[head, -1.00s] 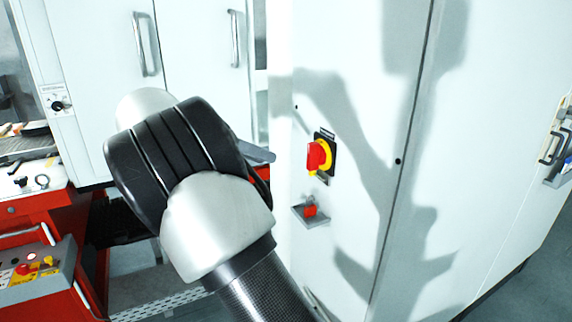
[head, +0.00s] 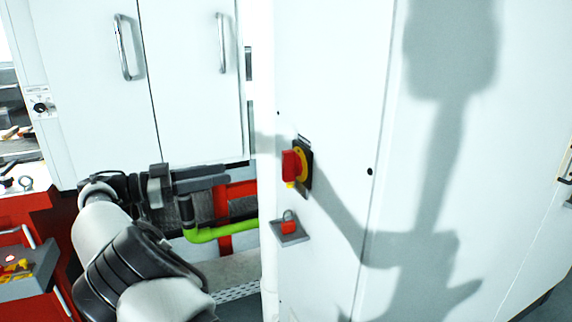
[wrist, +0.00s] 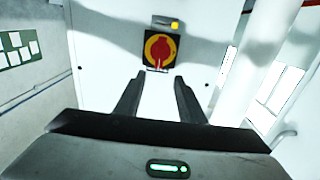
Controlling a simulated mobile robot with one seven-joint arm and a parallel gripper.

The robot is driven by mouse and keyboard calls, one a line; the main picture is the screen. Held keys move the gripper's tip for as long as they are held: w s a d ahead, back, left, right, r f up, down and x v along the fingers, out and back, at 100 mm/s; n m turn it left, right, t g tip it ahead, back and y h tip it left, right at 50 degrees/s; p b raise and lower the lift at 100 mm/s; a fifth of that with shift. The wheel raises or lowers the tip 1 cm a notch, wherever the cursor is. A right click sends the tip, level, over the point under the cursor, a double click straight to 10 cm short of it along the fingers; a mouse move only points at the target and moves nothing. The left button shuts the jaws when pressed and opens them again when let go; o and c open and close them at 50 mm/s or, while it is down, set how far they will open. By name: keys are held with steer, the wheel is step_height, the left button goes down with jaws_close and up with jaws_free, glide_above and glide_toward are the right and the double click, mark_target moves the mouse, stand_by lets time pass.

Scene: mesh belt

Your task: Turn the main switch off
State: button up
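The main switch shows in the head view as a red handle (head: 291,165) on a yellow ring with a black backplate, on the white cabinet's front. The handle looks roughly upright. In the wrist view the switch (wrist: 160,48) lies ahead, beyond the fingertips and nearly centred between them. My gripper (head: 228,174) is left of the switch in the head view, its fingers pointing toward the cabinet. In the wrist view my gripper (wrist: 158,77) has its fingers apart with nothing between them, and a gap is left to the switch.
A small grey shelf with a red padlock (head: 289,228) sits below the switch. A bright green tube (head: 220,232) runs below my gripper. A red bench with a control box (head: 25,275) stands at the left. The cabinet front (head: 335,90) right of the switch is clear.

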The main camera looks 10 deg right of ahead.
mark_target(283, 162)
steer(key=w+d, duration=0.1)
steer(key=d, duration=0.4)
steer(key=w+d, duration=0.1)
steer(key=d, duration=0.5)
steer(key=w+d+b, duration=0.1)
steer(key=d, duration=0.4)
steer(key=shift+w+d, duration=0.1)
steer(key=shift+d, duration=0.1)
jaws_close()
